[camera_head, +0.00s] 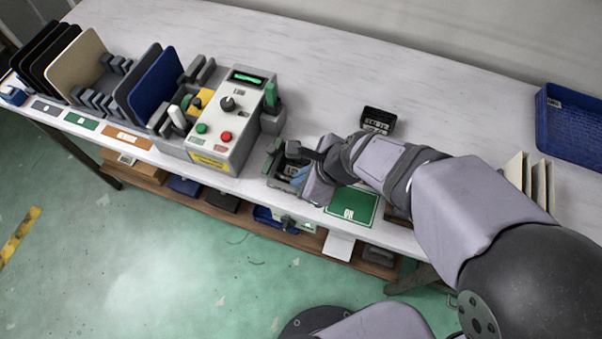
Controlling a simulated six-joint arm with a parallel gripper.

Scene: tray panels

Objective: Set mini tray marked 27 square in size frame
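My gripper (302,165) is low over a small grey frame-like holder (275,181) at the table's front edge, just right of the control box. The wrist and fingers cover much of this holder, and a bit of blue (300,174) shows inside it. I cannot tell whether the fingers are open or shut, or whether they hold anything. A small black tray-like item (378,119) with pale markings lies behind my wrist. No number 27 is readable, so I cannot tell which piece is the marked mini tray.
A control box (228,118) with knob and buttons stands left of my gripper. Racks hold upright panels, including a blue one (157,86) and a beige one (76,66). A green plate (352,206) lies under my forearm. A blue crate (570,125) stands far right.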

